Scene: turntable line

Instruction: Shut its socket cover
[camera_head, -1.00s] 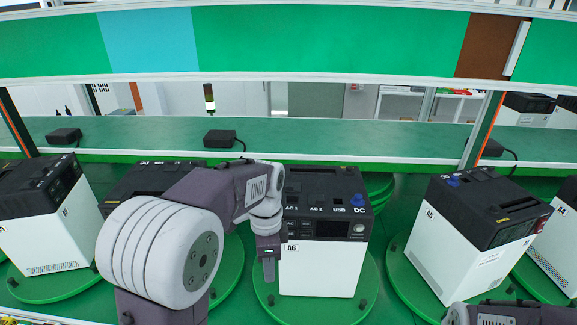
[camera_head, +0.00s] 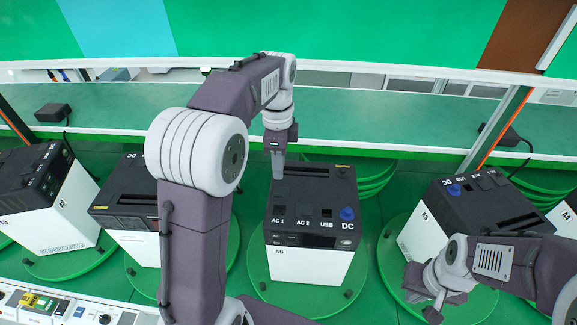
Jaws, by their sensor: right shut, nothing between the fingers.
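The power unit A6 (camera_head: 308,265) stands in the middle, a white box with a black top. Its top edge carries sockets marked AC 1, AC 2, USB and DC. A round blue piece (camera_head: 347,214) sits at DC; AC 1 (camera_head: 278,208), AC 2 (camera_head: 304,213) and USB (camera_head: 327,213) look dark. I cannot tell each cover's state. My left gripper (camera_head: 278,172) points down by the back left of A6's top; its finger gap is not visible. My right gripper (camera_head: 435,308) is shut and empty, in front of unit A5 (camera_head: 415,240), low at the right.
Similar units stand on green turntables to the left (camera_head: 135,195) and far left (camera_head: 72,215). A green shelf (camera_head: 390,120) with black adapters (camera_head: 52,112) runs behind. A panel with switches (camera_head: 60,308) lies at the lower left. An orange-edged post (camera_head: 500,125) rises at the right.

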